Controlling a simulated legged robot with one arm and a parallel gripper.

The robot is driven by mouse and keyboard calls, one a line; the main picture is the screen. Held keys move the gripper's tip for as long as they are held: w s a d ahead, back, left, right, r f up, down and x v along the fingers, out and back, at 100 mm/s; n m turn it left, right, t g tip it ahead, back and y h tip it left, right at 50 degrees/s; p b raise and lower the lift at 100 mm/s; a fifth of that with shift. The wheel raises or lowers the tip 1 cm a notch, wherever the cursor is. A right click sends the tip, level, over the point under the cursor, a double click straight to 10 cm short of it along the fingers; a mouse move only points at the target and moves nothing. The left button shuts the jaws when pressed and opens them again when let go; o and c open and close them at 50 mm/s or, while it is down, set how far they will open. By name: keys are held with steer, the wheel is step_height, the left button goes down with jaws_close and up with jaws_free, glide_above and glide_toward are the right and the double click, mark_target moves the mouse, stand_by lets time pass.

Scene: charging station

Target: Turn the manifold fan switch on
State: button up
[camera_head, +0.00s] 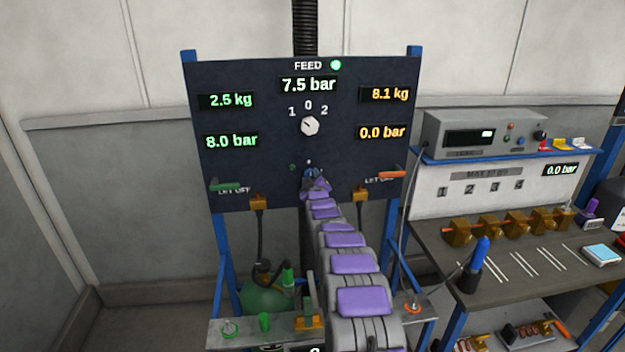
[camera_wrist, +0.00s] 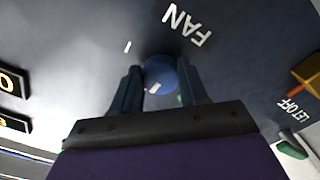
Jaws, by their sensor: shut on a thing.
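The fan switch is a round blue knob (camera_wrist: 160,76) with a pale mark, set on the dark panel (camera_head: 260,80) below the FAN label (camera_wrist: 186,24), which appears turned in the wrist view. My gripper (camera_wrist: 158,84) has one finger on each side of the knob and is shut on it. In the head view my gripper (camera_head: 311,176) reaches the lower middle of the panel and hides most of the knob. I cannot tell the knob's exact setting.
A white selector knob (camera_head: 310,126) marked 1, 0, 2 sits above. A green lever (camera_head: 226,186) and an orange lever (camera_head: 392,174) flank my gripper. A bench (camera_head: 430,236) with brass fittings stands to the right.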

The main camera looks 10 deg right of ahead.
steer(key=m+p, duration=0.1)
steer(key=r+m, duration=0.1)
steer(key=m, duration=0.1)
steer(key=m+p, duration=0.1)
steer(key=shift+a+r+p, duration=0.15)
steer(key=shift+a+p, duration=0.15)
steer(key=shift+p, duration=0.05)
steer(key=m+p, duration=0.1)
steer(key=m, duration=0.3)
steer(key=m+p, duration=0.2)
steer(key=m, duration=0.3)
steer(key=shift+d, duration=0.2)
steer(key=shift+f+m+p, duration=0.15)
steer(key=shift+m+p, duration=0.2)
steer(key=shift+m, duration=0.7)
steer(key=shift+f+m+p, duration=0.1)
steer(key=shift+m+p, duration=0.2)
steer(key=shift+m, duration=0.75)
steer(key=shift+d+f, duration=0.1)
